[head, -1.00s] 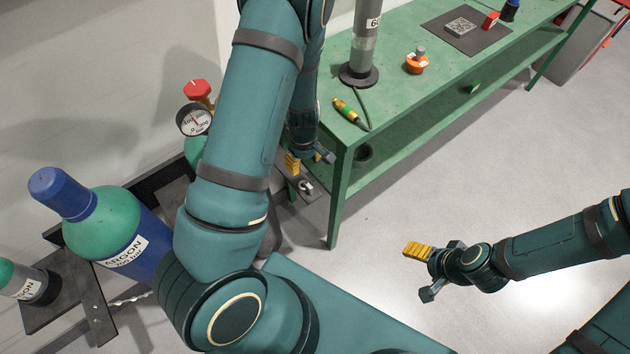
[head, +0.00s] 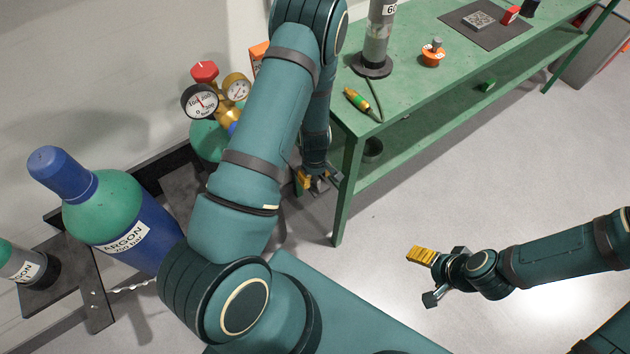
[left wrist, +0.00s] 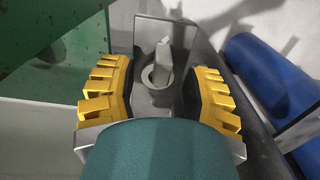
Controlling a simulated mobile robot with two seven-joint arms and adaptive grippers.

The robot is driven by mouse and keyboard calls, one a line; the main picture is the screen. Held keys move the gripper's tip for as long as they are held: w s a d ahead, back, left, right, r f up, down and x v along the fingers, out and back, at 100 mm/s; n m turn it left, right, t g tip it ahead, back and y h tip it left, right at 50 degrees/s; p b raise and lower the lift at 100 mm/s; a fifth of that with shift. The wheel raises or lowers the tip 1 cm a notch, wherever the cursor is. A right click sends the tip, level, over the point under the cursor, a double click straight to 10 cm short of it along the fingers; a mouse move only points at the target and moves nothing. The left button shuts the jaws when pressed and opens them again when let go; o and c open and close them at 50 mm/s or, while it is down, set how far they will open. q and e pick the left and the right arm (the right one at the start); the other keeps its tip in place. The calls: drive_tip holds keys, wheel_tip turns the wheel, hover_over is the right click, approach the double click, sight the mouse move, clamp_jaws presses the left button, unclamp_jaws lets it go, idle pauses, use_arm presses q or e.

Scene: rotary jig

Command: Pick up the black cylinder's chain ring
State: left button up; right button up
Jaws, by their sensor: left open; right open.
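My left gripper (head: 317,180) is low beside the green bench's near leg, with its fingers open. In the left wrist view its yellow-padded fingers (left wrist: 161,92) stand apart on either side of a small grey metal ring (left wrist: 158,76) with an upright tab. The ring lies in front of a grey bracket plate (left wrist: 150,35); I cannot tell whether it is touched, and it looks like the chain ring. In the head view the ring cannot be made out. No black cylinder is clearly identifiable. My right gripper (head: 427,278) is open and empty over the floor.
A blue and green argon cylinder (head: 105,210) stands at left in a dark rack. A gauge regulator (head: 215,97) is behind my left arm. The green bench (head: 410,95) carries a grey column and small items. Floor at centre right is clear.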

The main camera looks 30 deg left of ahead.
use_arm(q)
drive_tip(key=shift+f, duration=0.5)
clamp_jaws()
drive_tip(key=shift+r, duration=0.1)
